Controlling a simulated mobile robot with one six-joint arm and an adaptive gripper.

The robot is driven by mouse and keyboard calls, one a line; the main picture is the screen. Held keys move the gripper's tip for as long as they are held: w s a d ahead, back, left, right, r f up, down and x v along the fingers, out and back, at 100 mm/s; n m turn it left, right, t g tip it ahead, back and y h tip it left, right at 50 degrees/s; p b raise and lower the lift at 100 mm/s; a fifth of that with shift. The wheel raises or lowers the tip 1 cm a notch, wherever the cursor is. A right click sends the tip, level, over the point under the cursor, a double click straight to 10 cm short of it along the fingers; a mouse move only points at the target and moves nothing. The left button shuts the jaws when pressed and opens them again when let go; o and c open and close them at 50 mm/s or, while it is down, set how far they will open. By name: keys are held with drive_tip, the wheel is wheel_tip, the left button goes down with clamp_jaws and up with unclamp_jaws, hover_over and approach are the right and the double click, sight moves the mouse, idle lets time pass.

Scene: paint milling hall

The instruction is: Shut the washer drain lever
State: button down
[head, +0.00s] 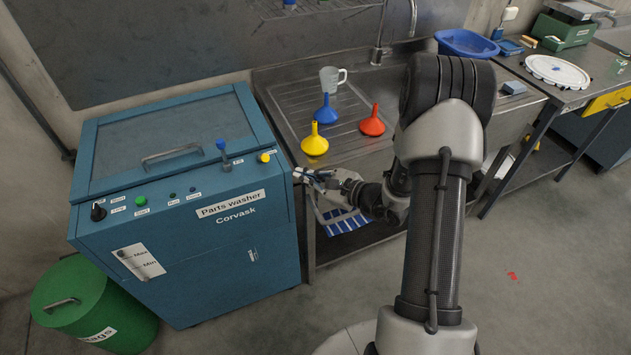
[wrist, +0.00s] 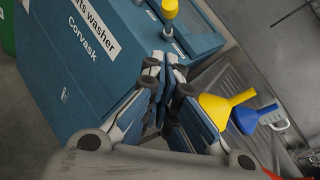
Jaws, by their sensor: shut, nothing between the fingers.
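The blue parts washer (head: 185,200) has two small levers at the right of its sloped top panel. One has a blue knob (head: 221,146) and stands upright; the other has a yellow knob (head: 264,157) near the right front corner. Their labels are too small to read surely, so I cannot tell which is the drain lever. In the wrist view the yellow knob (wrist: 170,8) is on a short metal stem beyond my fingertips. My gripper (head: 308,176) is shut and empty, just right of the washer's corner and apart from both knobs. It also shows in the wrist view (wrist: 160,75).
A steel sink bench (head: 283,113) adjoins the washer on the right, with yellow (head: 315,144), blue (head: 326,110) and red (head: 372,124) funnels and a clear jug (head: 331,80). A green bin (head: 80,300) stands at the washer's left. The floor in front is mostly clear.

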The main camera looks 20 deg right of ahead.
sight(263, 158)
drive_tip(key=shift+w+a+r+b, duration=0.2)
drive_tip(key=shift+w+a+b, duration=0.1)
drive_tip(key=shift+w+a, duration=0.95)
drive_tip(key=shift+w+a+r+b, duration=0.25)
drive_tip(key=shift+w+a, duration=0.8)
drive_tip(key=shift+w, duration=0.35)
drive_tip(key=shift+r, duration=0.1)
drive_tip(key=shift+w+r+p, duration=0.15)
drive_tip(key=shift+r+p, duration=0.15)
drive_tip(key=shift+p, duration=0.6)
